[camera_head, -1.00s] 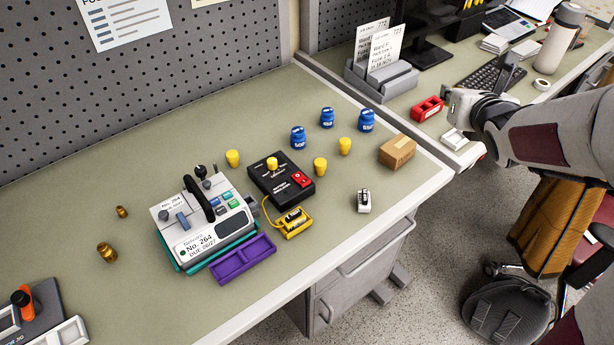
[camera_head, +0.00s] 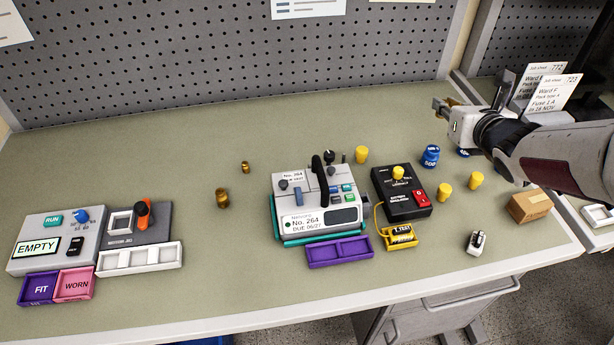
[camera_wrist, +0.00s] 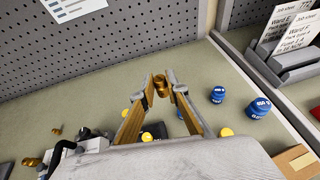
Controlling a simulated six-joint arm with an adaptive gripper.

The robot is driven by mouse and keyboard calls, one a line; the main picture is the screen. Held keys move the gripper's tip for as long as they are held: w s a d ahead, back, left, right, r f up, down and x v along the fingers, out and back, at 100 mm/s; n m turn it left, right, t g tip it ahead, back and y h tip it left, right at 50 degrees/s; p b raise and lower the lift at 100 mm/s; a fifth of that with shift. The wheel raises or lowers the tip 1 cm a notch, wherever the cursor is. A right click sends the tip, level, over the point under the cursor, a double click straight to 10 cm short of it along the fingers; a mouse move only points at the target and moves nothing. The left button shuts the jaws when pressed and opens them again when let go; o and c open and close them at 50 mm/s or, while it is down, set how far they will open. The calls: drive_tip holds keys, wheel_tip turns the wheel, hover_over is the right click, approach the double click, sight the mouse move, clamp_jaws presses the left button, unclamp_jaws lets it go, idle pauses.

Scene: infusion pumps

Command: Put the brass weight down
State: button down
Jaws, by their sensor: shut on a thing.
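My gripper (camera_head: 440,104) is raised above the back right of the bench, in front of the pegboard. In the wrist view my gripper (camera_wrist: 160,80) is shut on a brass weight (camera_wrist: 160,87), held between the fingertips and clear of the bench. Two other brass weights stand on the bench left of the pump: a larger one (camera_head: 222,199) and a smaller one (camera_head: 246,167). They also show at the wrist view's left edge, the larger (camera_wrist: 32,162) and the smaller (camera_wrist: 56,131).
The pump (camera_head: 318,205) stands mid-bench with a purple tray (camera_head: 340,252) in front. A black box (camera_head: 402,192), yellow weights (camera_head: 445,191), blue weights (camera_head: 430,156) and a cardboard box (camera_head: 530,206) are at right. An "EMPTY" device (camera_head: 56,240) is at left. The back left bench is clear.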

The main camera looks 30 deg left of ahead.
drive_tip(key=s+a+f+n+g+y, duration=0.1)
drive_tip(key=s+a, duration=0.2)
drive_tip(key=a, duration=0.4)
drive_tip(key=s+a+f+n+g+y, duration=0.1)
drive_tip(key=s+a+n, duration=0.1)
drive_tip(key=a, duration=0.5)
drive_tip(key=n+g+y, duration=0.3)
drive_tip(key=n+g, duration=0.4)
drive_tip(key=g, duration=0.2)
hover_over(208, 192)
wheel_tip(208, 192, down, 7)
drive_tip(key=shift+f, duration=0.2)
drive_tip(key=shift+f, duration=3)
drive_tip(key=shift+f, duration=0.15)
drive_tip(key=shift+f, duration=1.75)
drive_tip(key=shift+f, duration=0.15)
